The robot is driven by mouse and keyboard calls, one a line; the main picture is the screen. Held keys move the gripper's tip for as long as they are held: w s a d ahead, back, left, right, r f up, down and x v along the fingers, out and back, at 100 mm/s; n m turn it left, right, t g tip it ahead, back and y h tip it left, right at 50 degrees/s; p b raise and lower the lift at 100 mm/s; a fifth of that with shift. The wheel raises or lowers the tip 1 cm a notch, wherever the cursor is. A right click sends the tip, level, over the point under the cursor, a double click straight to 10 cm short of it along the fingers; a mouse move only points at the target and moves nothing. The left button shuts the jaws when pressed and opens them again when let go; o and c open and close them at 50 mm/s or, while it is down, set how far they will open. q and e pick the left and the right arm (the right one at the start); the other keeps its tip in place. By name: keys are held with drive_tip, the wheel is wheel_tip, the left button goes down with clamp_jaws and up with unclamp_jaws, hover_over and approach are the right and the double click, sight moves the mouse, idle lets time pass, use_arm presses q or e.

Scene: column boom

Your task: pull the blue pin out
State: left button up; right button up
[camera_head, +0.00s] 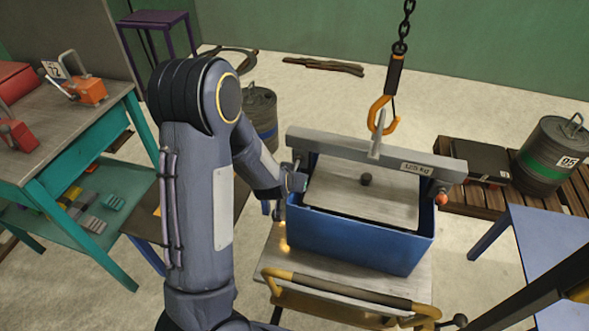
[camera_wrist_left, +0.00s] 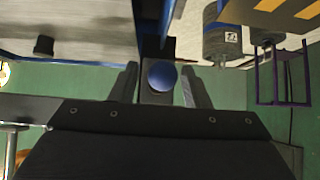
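The blue pin shows in the left wrist view as a round blue knob (camera_wrist_left: 162,75) between the two fingers of my left gripper (camera_wrist_left: 161,72). The fingers are open, with a gap on each side of the knob. In the head view my left gripper (camera_head: 293,182) is at the left end of a grey lifting beam (camera_head: 345,147), and the blue pin cannot be made out there. At the beam's right end is an orange knob (camera_head: 441,198). My right gripper is not in view.
The beam lies across a blue crate (camera_head: 350,243) on a cart with a yellow-and-black handle (camera_head: 335,290). An orange hook (camera_head: 381,115) on a chain hangs at the beam's middle. A teal bench (camera_head: 75,148) stands left, a pallet with a canister (camera_head: 547,155) right.

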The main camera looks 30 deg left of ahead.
use_arm(q)
drive_tip(key=shift+o, duration=0.5)
drive_tip(key=shift+r, duration=0.1)
drive_tip(key=s+d+r+p, duration=0.1)
drive_tip(key=s+r+p, duration=0.3)
drive_tip(key=r+p, duration=0.5)
drive_tip(key=shift+s+r, duration=0.15)
drive_tip(key=shift+r, duration=0.8)
